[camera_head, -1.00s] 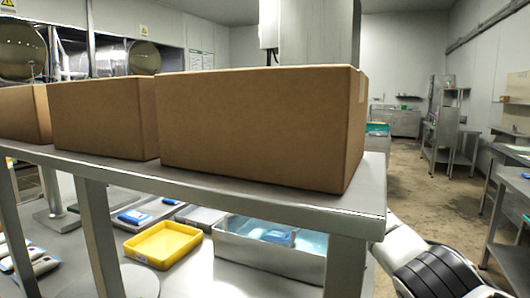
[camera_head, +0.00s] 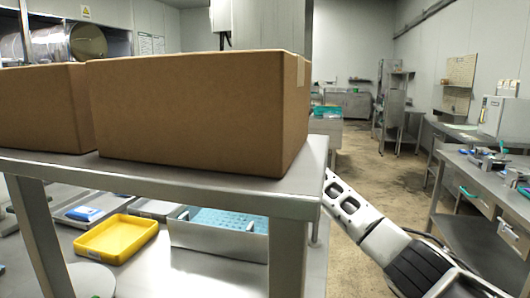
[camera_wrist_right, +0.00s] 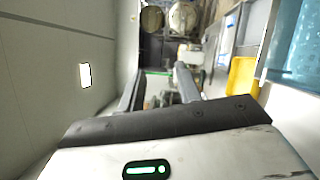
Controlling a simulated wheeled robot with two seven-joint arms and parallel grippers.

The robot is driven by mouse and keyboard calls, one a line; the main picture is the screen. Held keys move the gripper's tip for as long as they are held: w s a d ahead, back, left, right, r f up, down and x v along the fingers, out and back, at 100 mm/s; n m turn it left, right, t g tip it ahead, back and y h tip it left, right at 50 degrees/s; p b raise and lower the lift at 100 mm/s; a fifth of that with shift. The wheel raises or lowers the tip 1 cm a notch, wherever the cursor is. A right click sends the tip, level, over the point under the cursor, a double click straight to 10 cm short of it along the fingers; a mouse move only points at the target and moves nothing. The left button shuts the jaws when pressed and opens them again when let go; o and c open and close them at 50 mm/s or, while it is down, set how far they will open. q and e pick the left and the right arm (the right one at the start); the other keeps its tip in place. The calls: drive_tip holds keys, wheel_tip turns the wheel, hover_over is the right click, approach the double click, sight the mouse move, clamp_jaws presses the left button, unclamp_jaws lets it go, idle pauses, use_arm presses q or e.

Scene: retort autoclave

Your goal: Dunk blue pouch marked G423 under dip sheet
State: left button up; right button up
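The metal dip tank (camera_head: 215,240) stands under the shelf in the head view, partly hidden by a shelf post. A light blue dotted surface, seemingly the dip sheet (camera_head: 215,218), shows inside it. A blue pouch (camera_head: 83,213) lies on a flat grey tray left of the tank; its marking is not legible, so I cannot tell if it is G423. My right gripper (camera_wrist_right: 160,92) is open and empty in the right wrist view, apart from the tank, whose blue inside shows at that view's upper right. My left gripper is not in view.
A yellow tray (camera_head: 118,238) stands left of the tank and also shows in the right wrist view (camera_wrist_right: 242,78). A metal shelf (camera_head: 200,178) with large cardboard boxes (camera_head: 195,115) blocks the view above the tank. A workbench (camera_head: 480,165) stands at the right, with open floor between.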

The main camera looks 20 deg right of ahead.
drive_tip(key=v, duration=1.1)
drive_tip(key=shift+s+p, duration=0.15)
drive_tip(key=shift+p, duration=0.15)
drive_tip(key=shift+s+d+f, duration=0.1)
drive_tip(key=shift+f, duration=0.05)
